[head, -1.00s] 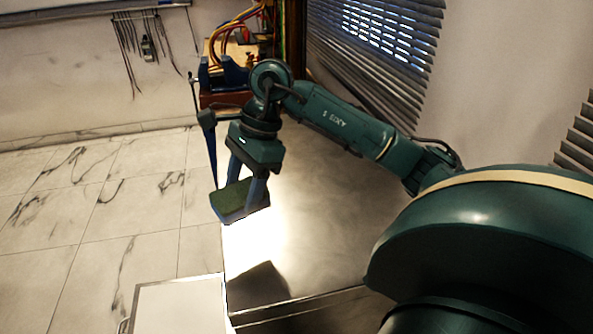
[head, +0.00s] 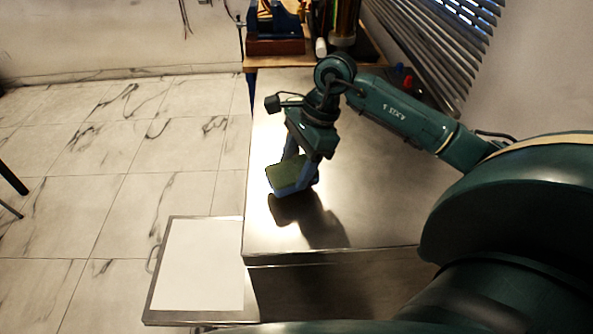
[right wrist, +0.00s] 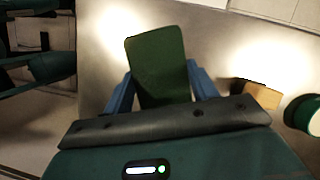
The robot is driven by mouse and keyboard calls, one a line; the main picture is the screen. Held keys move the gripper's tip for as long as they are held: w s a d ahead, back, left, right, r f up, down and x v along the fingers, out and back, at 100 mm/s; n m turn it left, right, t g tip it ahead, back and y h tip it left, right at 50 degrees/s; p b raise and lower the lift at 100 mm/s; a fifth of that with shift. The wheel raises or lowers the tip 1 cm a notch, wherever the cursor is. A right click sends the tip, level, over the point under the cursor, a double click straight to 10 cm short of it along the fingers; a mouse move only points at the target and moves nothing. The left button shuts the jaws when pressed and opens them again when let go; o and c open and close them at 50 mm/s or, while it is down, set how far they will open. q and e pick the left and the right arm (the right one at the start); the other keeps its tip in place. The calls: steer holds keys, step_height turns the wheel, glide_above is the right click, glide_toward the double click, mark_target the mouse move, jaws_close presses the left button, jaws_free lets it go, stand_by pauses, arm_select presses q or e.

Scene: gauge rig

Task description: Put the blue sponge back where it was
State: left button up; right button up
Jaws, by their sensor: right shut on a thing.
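The sponge (head: 285,175) is blue at its sides with a green top face. It is in my right gripper (head: 297,172), whose two blue fingers are shut on it. In the head view it is over the left part of the metal table (head: 385,215), near the left edge. A shadow lies in front of it; I cannot tell how far it is above the surface. In the right wrist view the sponge's green face (right wrist: 157,62) shows between the fingers (right wrist: 160,92). My left gripper is not in view.
A white panel with a metal rim (head: 152,305) and handle stands left of the table's front corner. A bench with a blue vise (head: 272,20) is at the back. In the right wrist view a tan block (right wrist: 262,95) and a green round thing (right wrist: 303,113) lie right.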

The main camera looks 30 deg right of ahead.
steer(key=shift+f, duration=1.1)
steer(key=shift+f, duration=0.1)
steer(key=o, duration=0.5)
steer(key=shift+f, duration=0.1)
steer(key=o, duration=0.4)
steer(key=shift+o, duration=0.2)
steer(key=shift+r, duration=0.35)
steer(key=v, duration=1.1)
steer(key=shift+d+r, duration=0.2)
steer(key=shift+r, duration=0.15)
